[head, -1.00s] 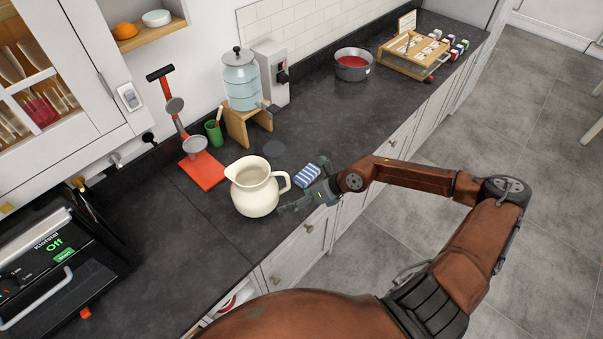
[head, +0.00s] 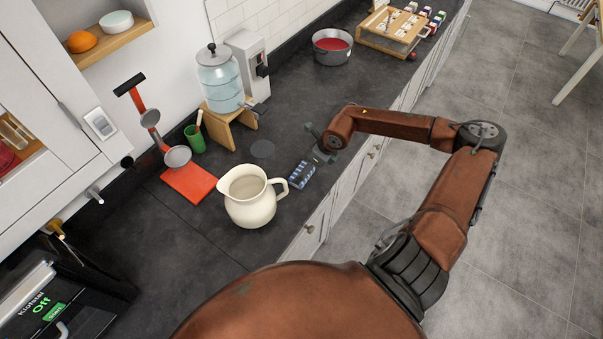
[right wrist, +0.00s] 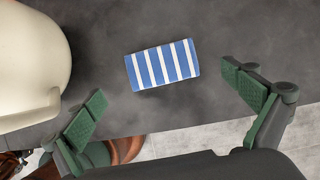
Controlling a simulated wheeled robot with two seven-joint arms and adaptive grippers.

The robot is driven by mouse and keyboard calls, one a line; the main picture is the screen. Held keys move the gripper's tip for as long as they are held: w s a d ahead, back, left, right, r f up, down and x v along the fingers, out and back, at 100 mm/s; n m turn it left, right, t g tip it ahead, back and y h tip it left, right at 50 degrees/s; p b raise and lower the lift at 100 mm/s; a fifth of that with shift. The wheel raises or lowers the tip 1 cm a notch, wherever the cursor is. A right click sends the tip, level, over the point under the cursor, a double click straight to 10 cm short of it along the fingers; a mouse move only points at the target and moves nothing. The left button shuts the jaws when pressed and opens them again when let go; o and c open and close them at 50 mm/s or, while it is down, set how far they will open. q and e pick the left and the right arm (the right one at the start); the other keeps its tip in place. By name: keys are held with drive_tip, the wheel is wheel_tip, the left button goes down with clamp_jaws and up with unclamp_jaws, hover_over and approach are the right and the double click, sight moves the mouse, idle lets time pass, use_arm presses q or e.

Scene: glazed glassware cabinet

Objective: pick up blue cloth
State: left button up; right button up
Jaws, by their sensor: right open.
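The blue cloth (head: 302,175) is a small folded piece with blue and white stripes. It lies on the dark counter just right of the cream jug, near the counter's front edge. In the right wrist view the cloth (right wrist: 162,65) lies flat, ahead of and between the fingers. My right gripper (head: 320,145) is over the counter beside the cloth, at its upper right in the head view. In the right wrist view its green-padded fingers (right wrist: 168,98) are wide apart and hold nothing. My left gripper is not in view.
The cream jug (head: 251,200) stands close to the cloth, its handle towards it; it also shows in the right wrist view (right wrist: 28,62).

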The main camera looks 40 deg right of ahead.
drive_tip(key=p+x, duration=0.1)
drive_tip(key=x, duration=0.3)
drive_tip(key=shift+w+f, duration=0.2)
drive_tip(key=shift+f, duration=0.45)
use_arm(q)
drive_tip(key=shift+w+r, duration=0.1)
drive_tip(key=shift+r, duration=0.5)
use_arm(e)
drive_tip(key=c, duration=1.2)
